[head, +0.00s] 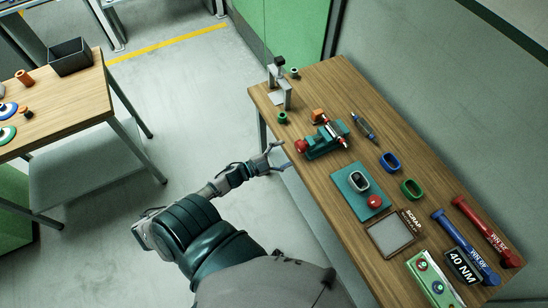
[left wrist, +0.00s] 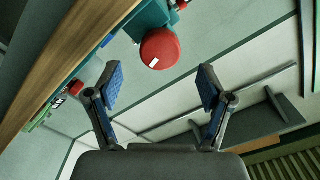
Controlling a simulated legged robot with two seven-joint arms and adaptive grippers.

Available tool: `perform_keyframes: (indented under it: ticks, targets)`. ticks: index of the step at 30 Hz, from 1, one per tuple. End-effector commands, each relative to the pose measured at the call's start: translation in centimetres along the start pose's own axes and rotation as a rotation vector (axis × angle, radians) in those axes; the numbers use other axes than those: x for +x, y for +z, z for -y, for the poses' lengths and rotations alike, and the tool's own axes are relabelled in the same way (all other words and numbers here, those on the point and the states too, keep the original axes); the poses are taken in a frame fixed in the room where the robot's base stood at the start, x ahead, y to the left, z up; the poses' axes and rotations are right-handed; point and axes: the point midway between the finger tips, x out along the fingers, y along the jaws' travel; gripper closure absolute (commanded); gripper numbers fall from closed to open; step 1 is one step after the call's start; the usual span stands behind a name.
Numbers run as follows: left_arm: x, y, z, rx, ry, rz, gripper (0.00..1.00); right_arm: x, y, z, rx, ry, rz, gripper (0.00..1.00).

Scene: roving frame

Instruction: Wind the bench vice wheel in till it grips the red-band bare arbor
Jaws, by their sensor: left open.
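The teal bench vice (head: 322,141) stands at the left edge of the wooden bench. Its red wheel (head: 301,146) faces that edge; in the left wrist view the red wheel (left wrist: 160,48) has a white mark. A small silver piece with red on it, seemingly the red-band arbor (head: 335,129), sits at the vice jaws; I cannot tell whether they touch it. My left gripper (head: 274,158) is open and empty, off the bench edge and apart from the wheel. In the left wrist view the wheel is beyond and between the open fingertips (left wrist: 161,86). My right gripper is not in view.
A blue-handled tool (head: 363,127) lies to the right. A teal plate (head: 350,188) with a red button and a scrap tray (head: 390,234) are nearer. Floor beside the bench is clear.

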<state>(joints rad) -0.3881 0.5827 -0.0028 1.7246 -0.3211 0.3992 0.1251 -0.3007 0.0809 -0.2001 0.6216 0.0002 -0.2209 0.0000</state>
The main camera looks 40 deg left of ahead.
Motion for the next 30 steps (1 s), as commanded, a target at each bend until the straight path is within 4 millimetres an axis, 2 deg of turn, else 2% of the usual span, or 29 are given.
perform_keyframes:
  ticks: [3,9,30]
  targets:
    - [-2.5,0.1,-0.1,0.000,0.002,0.003,0.20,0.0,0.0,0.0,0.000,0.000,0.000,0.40]
    - [-4.9,0.1,0.0,0.000,0.000,0.002,0.20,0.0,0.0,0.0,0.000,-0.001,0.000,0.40]
    - [-5.2,0.1,0.0,0.001,0.000,0.000,0.20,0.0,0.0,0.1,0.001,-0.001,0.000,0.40]
